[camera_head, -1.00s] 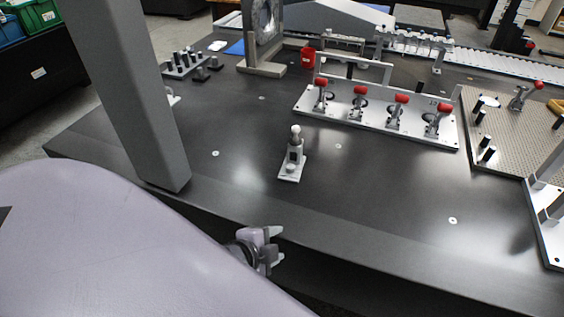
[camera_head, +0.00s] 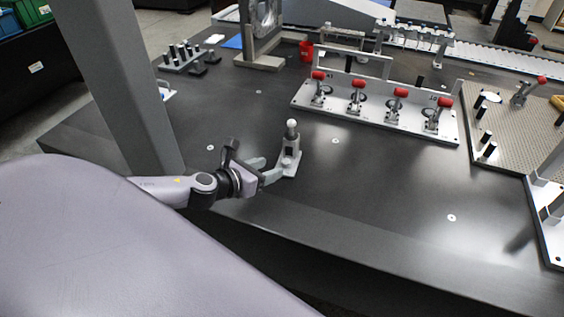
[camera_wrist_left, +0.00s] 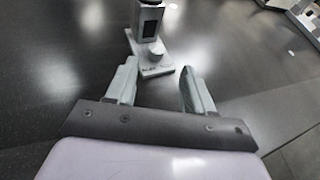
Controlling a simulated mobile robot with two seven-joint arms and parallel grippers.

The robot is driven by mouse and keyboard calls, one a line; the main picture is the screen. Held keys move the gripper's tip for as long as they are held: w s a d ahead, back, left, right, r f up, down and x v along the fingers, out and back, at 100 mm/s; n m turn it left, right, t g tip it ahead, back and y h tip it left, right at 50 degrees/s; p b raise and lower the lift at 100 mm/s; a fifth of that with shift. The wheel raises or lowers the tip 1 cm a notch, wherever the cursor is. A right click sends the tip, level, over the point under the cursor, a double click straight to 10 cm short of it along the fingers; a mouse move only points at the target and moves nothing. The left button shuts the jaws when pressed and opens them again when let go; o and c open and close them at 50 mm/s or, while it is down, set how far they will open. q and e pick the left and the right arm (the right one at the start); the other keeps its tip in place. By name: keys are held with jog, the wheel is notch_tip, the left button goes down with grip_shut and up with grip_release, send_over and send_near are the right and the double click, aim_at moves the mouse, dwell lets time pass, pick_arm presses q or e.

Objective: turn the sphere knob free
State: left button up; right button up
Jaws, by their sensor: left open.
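The sphere knob (camera_head: 292,124) is a small pale ball on top of a short grey post (camera_head: 291,143). The post stands upright on a light base plate (camera_head: 289,168) on the dark table. My left gripper (camera_head: 269,170) is open and empty, low to the left of the base plate, below the knob's height. In the left wrist view its fingers (camera_wrist_left: 158,72) are spread, pointing toward the base plate (camera_wrist_left: 150,66). A low round boss (camera_wrist_left: 152,51) sits on that plate, in front of the post (camera_wrist_left: 147,20). The ball is outside the wrist view. My right gripper is not in view.
A fixture with red-handled clamps (camera_head: 375,118) stands behind and to the right. A thick grey column (camera_head: 120,80) rises at left. A perforated plate (camera_head: 520,130) lies at far right. The table (camera_head: 370,190) right of the post is mostly clear.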

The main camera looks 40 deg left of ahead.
aim_at(285, 162)
pick_arm(q)
jog(key=shift+w+a+m, duration=0.15)
jog(key=shift+a+m, duration=0.15)
jog(key=shift+m, duration=0.1)
jog(key=shift+w+f, duration=0.1)
jog(key=shift+w, duration=0.1)
jog(key=shift+x, duration=3.3)
jog(key=shift+d, duration=0.1)
